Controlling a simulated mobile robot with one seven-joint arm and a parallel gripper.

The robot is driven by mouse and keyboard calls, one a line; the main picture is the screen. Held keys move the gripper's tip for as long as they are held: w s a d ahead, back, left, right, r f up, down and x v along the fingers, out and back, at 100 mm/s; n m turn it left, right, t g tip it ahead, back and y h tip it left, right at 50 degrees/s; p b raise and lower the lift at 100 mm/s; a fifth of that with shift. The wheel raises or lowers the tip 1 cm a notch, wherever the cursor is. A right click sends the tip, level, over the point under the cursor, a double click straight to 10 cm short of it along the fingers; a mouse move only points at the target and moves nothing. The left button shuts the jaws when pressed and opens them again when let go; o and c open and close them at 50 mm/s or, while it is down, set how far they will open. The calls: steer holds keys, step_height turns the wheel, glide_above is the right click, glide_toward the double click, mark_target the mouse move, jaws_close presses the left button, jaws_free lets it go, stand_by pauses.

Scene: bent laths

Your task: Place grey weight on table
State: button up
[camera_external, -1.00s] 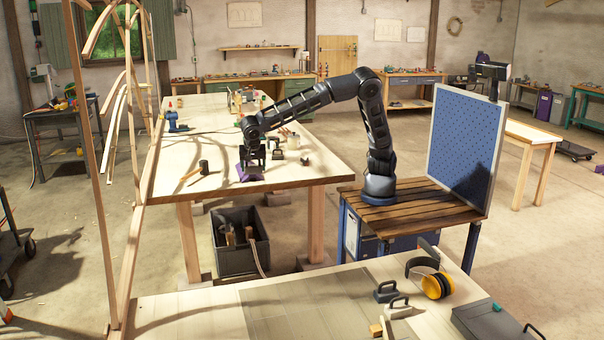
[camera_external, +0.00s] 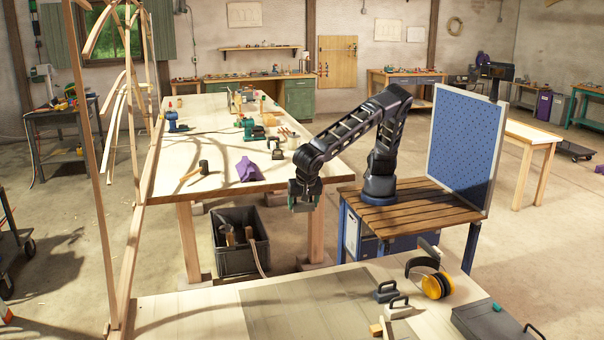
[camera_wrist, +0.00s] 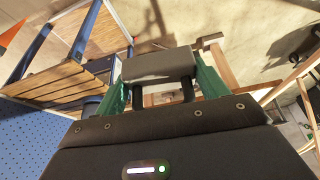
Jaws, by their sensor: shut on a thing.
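My gripper (camera_external: 304,194) hangs in the air off the front right corner of the long workbench (camera_external: 225,187), between it and my wooden-topped stand. It is shut on the grey weight (camera_external: 304,207), a block that shows just under the fingers. In the wrist view the grey weight (camera_wrist: 158,66) lies between the green fingers of my gripper (camera_wrist: 163,86), with two dark handle posts towards the palm. Nothing is seen touching the weight from below.
On the near table stand dark handled weights (camera_external: 386,292), yellow ear defenders (camera_external: 436,286) and a dark case (camera_external: 482,322), all at right. The long workbench holds a purple object (camera_external: 248,170), a mallet (camera_external: 203,168) and small tools. A dark crate (camera_external: 240,262) stands below.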

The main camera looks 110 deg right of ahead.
steer(key=s+a, duration=1.1)
steer(key=a, duration=0.2)
glide_above(374, 282)
steer(key=a, duration=0.2)
steer(key=f, duration=0.2)
steer(key=shift+n, duration=0.4)
steer(key=f, duration=1.9)
steer(key=shift+s+d+f, duration=0.1)
steer(key=shift+d+f, duration=0.15)
steer(key=shift+f, duration=0.05)
steer(key=shift+f, duration=0.2)
steer(key=o, duration=1.6)
steer(key=shift+c, duration=0.2)
steer(key=v, duration=1.2)
steer(key=shift+s+r, duration=0.15)
steer(key=shift+r, duration=0.05)
